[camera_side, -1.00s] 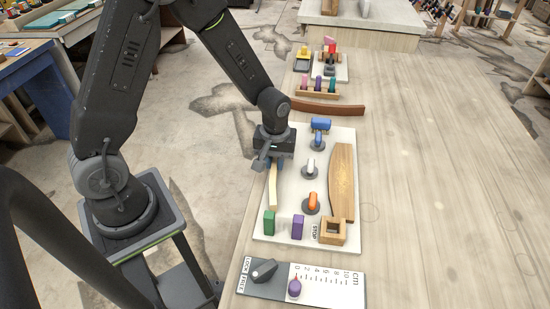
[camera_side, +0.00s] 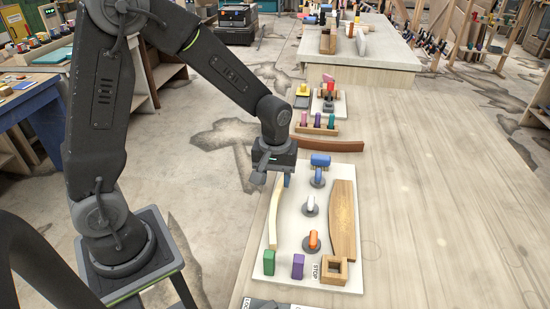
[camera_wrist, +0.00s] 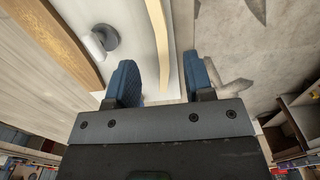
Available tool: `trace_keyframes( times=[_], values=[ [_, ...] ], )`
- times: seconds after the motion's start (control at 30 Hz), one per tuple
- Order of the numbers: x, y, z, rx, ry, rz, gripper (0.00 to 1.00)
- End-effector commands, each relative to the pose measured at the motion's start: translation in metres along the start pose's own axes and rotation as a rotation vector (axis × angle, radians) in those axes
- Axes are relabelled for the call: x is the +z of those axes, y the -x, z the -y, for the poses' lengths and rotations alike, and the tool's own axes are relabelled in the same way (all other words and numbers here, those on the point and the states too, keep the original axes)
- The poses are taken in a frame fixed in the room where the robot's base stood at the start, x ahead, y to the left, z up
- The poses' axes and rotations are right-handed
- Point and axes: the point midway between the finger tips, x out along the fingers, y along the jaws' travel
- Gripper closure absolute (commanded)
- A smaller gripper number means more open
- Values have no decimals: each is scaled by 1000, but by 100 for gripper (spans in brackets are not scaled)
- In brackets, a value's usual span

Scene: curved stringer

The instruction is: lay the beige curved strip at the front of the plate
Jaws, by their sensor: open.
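The beige curved strip (camera_side: 275,218) lies along the left edge of the pale plate (camera_side: 335,220) in the side view. In the wrist view the strip (camera_wrist: 158,35) runs down between the two blue fingers. My gripper (camera_side: 272,180) is above the strip's far end, with its fingers pointing down. In the wrist view my gripper (camera_wrist: 165,85) is open, with a gap between each finger and the strip. The strip's far end is partly hidden by the gripper in the side view.
A red-brown strip (camera_side: 330,146) lies beyond. The table's right side is clear.

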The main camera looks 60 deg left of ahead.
Motion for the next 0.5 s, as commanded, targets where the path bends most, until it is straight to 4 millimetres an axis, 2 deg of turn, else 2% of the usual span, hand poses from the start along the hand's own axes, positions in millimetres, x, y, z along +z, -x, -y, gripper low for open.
trace_keyframes(
  times=[0.03,0.2,0.3,0.5],
  values=[
    [0,13,0,4,0,-5,52],
    [0,44,0,2,0,-2,52],
    [0,56,0,1,0,-2,52],
    [0,65,0,-1,0,1,52]
  ],
)
